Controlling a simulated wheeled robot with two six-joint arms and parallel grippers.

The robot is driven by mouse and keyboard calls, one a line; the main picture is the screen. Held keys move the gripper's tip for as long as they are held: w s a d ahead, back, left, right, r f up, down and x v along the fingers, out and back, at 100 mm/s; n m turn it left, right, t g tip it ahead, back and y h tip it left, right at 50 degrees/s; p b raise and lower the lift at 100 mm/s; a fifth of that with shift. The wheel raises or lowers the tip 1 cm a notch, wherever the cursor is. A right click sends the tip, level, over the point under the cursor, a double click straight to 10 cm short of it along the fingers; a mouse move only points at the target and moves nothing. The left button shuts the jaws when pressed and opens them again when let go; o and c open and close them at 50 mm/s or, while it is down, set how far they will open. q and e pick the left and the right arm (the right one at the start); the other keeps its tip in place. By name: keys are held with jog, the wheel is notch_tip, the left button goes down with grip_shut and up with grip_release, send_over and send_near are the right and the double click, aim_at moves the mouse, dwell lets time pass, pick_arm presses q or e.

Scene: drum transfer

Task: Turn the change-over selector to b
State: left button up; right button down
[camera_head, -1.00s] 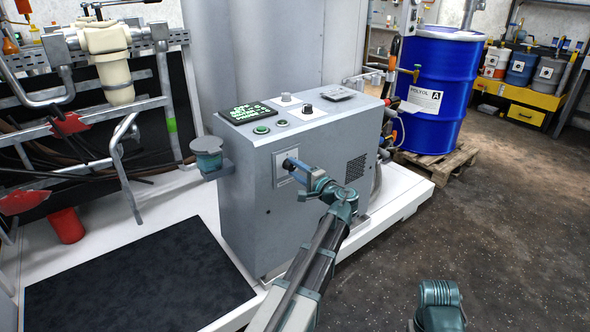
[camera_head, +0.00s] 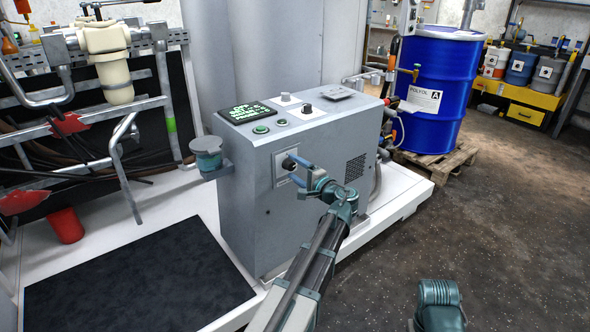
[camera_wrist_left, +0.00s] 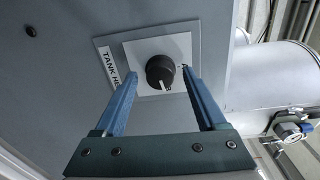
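A black round knob (camera_wrist_left: 160,72) with a white pointer sits on a pale plate (camera_wrist_left: 140,48); in the left wrist view the pointer is toward the bottom. The partly hidden label beside it starts "TANK HE"; no change-over wording is readable. In the head view this knob (camera_head: 288,163) is on the cabinet's front face. My left gripper (camera_head: 298,172) is open just in front of it; in the left wrist view its blue fingers stand wide apart either side of the knob, seemingly not touching it. Another dark knob (camera_head: 307,107) is on the cabinet top.
The grey cabinet (camera_head: 252,215) stands on a white platform (camera_head: 400,200). Its top has a lit display (camera_head: 247,112) and a green button (camera_head: 261,129). A blue drum (camera_head: 440,80) stands on a pallet behind right. The floor at right is clear.

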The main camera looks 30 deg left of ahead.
pick_arm(q)
jog(key=v, duration=1.3)
jog(key=shift+s+d+p, duration=0.2)
jog(key=shift+d+p, duration=0.1)
jog(key=shift+d, duration=0.05)
jog(key=s+d+f+n+g+h, duration=0.1)
jog(key=s+d+f+g+h, duration=0.1)
jog(key=s+d+f+h, duration=0.4)
jog(key=s+d+f+n+g+h, duration=0.1)
jog(key=s+d+f+g+h, duration=0.2)
jog(key=f, duration=0.5)
jog(key=s+d+f+g+h, duration=0.2)
jog(key=s+d+f+h, duration=0.4)
jog(key=s+d, duration=0.65)
notch_tip(320, 180, up, 33)
jog(key=d+p, duration=0.2)
jog(key=p, duration=3.2)
